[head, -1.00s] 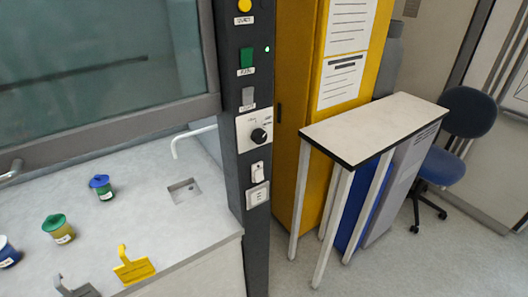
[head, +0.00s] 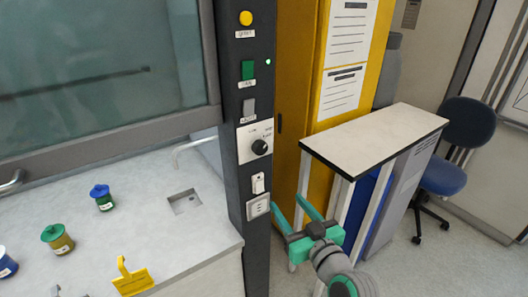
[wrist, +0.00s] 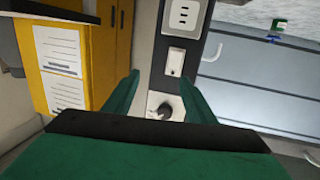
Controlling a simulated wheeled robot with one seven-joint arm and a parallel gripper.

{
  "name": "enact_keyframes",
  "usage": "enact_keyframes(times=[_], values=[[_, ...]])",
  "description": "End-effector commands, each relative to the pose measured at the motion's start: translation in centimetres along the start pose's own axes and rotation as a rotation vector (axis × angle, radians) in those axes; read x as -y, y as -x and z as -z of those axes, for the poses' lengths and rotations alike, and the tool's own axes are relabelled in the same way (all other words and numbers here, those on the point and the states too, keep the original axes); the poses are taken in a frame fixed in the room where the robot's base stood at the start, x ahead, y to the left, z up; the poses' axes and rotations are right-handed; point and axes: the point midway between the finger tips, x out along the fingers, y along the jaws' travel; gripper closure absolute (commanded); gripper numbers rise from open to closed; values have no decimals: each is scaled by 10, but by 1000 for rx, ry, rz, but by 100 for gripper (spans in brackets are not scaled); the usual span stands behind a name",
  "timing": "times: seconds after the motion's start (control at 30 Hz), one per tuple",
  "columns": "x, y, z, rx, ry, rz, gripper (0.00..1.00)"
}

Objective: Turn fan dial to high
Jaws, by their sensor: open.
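The fan dial (head: 259,146) is a black round knob on a white plate (head: 246,140) on the dark column of the fume hood. Small marks are printed around it, too small to read. In the wrist view the dial (wrist: 163,110) shows beyond and between my fingers, near the right finger. My gripper (head: 294,211) is in the lower middle of the head view, right of the column and lower in the picture than the dial. In the wrist view my gripper (wrist: 158,95) has its two green fingers apart with nothing between them. It appears apart from the dial.
Above the dial are a grey switch (head: 249,106), a green switch (head: 248,69) and a yellow button (head: 246,18). Below it are a white switch (head: 258,183) and a socket (head: 258,207). A white-topped table (head: 375,140) and yellow cabinet (head: 290,70) stand to the right.

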Motion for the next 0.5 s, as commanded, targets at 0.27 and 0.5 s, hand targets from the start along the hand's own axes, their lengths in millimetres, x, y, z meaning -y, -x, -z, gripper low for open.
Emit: enact_keyframes(times=[0.27,0.5], values=[[2,7,92,-72,137,134,49],[7,13,120,-93,196,186,49]])
